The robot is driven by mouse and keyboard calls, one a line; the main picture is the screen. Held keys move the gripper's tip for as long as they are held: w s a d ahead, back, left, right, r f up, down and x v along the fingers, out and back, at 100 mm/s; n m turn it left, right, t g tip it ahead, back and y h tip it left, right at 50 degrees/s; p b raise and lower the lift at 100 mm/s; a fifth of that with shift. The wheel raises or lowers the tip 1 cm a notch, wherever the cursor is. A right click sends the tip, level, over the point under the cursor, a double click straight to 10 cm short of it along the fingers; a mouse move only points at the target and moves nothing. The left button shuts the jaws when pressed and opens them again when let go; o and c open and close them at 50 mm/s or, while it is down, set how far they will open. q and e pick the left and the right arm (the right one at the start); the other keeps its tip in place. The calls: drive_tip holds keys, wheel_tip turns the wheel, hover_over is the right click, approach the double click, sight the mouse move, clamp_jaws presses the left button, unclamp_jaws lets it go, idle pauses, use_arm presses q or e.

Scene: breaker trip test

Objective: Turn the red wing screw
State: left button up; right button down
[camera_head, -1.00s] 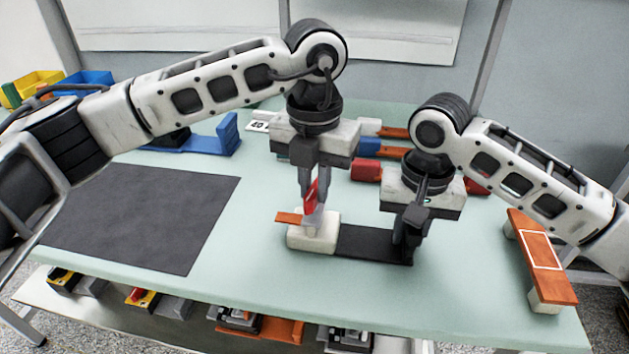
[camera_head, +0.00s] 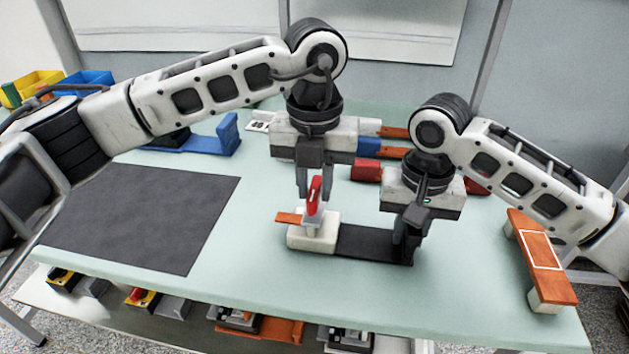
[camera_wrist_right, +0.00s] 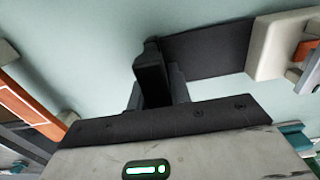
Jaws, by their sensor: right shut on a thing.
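The red wing screw (camera_head: 314,195) stands upright on a white block (camera_head: 304,242) with an orange tab (camera_head: 288,218) at its left side. A flat black bar (camera_head: 365,242) runs from the block to the right. My left gripper (camera_head: 314,190) points down at the wing screw, its fingers apart around the wing and not visibly clamping it. My right gripper (camera_head: 408,245) is shut on the right end of the black bar. The bar and the white block (camera_wrist_right: 272,48) also show in the right wrist view. The right fingertips are partly hidden.
A dark mat (camera_head: 140,215) covers the left of the table. A blue bracket (camera_head: 205,140), a red block (camera_head: 366,170) and orange-handled tools (camera_head: 395,133) lie behind. An orange stand (camera_head: 542,258) is at the right edge. The table's front strip is clear.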

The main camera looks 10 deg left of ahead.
sight(315, 188)
use_arm(q)
drive_tip(key=shift+o, duration=0.9)
wheel_tip(315, 188, up, 12)
use_arm(e)
drive_tip(key=c, duration=1.2)
unclamp_jaws()
drive_tip(key=shift+r, duration=0.1)
